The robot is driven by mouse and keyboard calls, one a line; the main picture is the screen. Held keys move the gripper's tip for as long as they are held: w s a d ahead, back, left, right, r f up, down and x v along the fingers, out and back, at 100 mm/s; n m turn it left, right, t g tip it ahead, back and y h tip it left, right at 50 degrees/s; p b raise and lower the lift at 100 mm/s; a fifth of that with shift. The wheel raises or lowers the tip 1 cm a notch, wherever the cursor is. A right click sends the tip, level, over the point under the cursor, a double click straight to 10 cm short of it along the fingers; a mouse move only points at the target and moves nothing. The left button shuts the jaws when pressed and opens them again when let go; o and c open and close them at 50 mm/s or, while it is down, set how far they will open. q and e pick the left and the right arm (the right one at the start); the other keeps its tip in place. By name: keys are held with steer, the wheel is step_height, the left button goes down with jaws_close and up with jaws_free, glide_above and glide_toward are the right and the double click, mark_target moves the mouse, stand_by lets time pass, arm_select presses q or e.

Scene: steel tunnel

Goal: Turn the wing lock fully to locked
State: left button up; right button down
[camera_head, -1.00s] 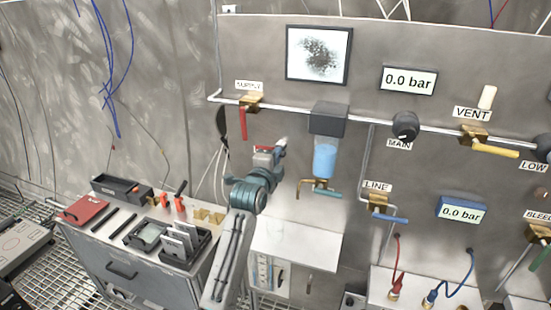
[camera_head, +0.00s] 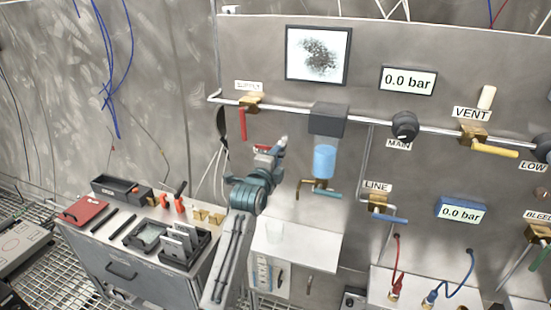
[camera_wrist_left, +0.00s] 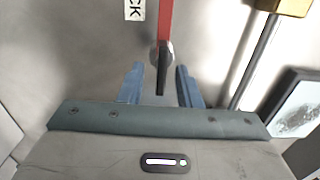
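A red lever with a dark end and a round silver hub, which I take for the wing lock (camera_wrist_left: 165,25), is at the top middle of the left wrist view. A white label ending in "CK" (camera_wrist_left: 135,8) is beside it. My left gripper (camera_wrist_left: 160,68) is open, with one blue finger on each side of the dark end; gaps show on both sides. In the head view my left gripper (camera_head: 282,142) is at the wall panel, beside a small red part (camera_head: 262,149); the arm hides much of that spot. My right gripper is not in view.
The blue filter bowl (camera_head: 324,162) and its dark head (camera_head: 328,120) are close right of my left gripper. The red supply handle (camera_head: 243,122) hangs above left. A tool cabinet (camera_head: 125,262) stands lower left, a white shelf (camera_head: 310,243) below.

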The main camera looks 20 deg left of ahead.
arm_select(q)
steer(key=shift+s, duration=0.1)
steer(key=s+b, duration=0.4)
steer(key=s, duration=0.6)
steer(key=shift+s+a+b, duration=0.2)
steer(key=shift+s+b, duration=0.1)
steer(key=shift+s, duration=0.05)
